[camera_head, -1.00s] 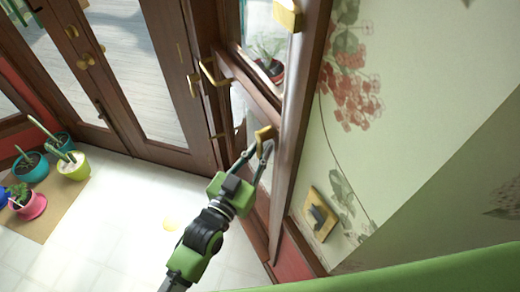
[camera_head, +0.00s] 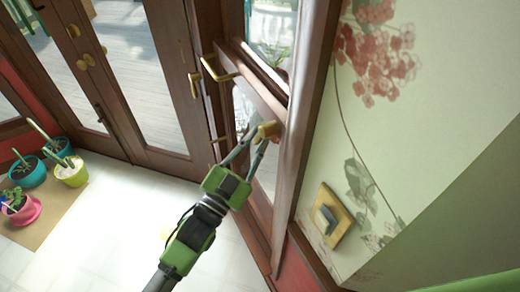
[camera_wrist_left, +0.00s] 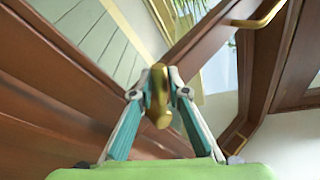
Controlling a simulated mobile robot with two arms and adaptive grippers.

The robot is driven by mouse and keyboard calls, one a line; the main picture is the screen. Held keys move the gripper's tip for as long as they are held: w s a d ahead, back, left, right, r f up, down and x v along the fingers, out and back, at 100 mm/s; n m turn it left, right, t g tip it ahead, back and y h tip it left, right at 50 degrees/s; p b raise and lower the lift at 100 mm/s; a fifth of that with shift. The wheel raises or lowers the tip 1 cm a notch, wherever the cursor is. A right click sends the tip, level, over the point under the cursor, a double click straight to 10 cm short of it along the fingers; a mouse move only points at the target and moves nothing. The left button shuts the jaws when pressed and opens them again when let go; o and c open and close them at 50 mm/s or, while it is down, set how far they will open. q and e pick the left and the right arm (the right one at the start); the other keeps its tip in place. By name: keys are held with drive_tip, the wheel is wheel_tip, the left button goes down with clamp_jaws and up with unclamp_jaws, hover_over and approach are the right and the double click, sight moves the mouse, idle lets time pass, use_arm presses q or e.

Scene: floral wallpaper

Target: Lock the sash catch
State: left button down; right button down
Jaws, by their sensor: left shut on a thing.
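The brass sash catch (camera_head: 268,130) is a small, rounded piece on the dark wooden window frame (camera_head: 297,125). My left gripper (camera_head: 258,142) reaches up to it from below in the head view, with its fingertips at the catch. In the left wrist view the two fingers (camera_wrist_left: 158,98) are closed on either side of the catch (camera_wrist_left: 159,84). The fingers cover part of the catch, and I cannot tell whether it is locked. My right gripper is in neither view.
Brass handles (camera_head: 225,77) project from the window and door frames to the left of the catch. A switch with a brass plate (camera_head: 340,222) is on the floral wall at right. Potted plants (camera_head: 70,172) stand at far left.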

use_arm(q)
drive_tip(key=shift+w+a+r+m+h+b, duration=0.15)
drive_tip(key=shift+w+m+h+b, duration=0.15)
drive_tip(key=shift+m+h+b, duration=0.45)
drive_tip(key=c, duration=2.2)
unclamp_jaws()
drive_tip(key=v, duration=1.2)
drive_tip(key=shift+r, duration=0.1)
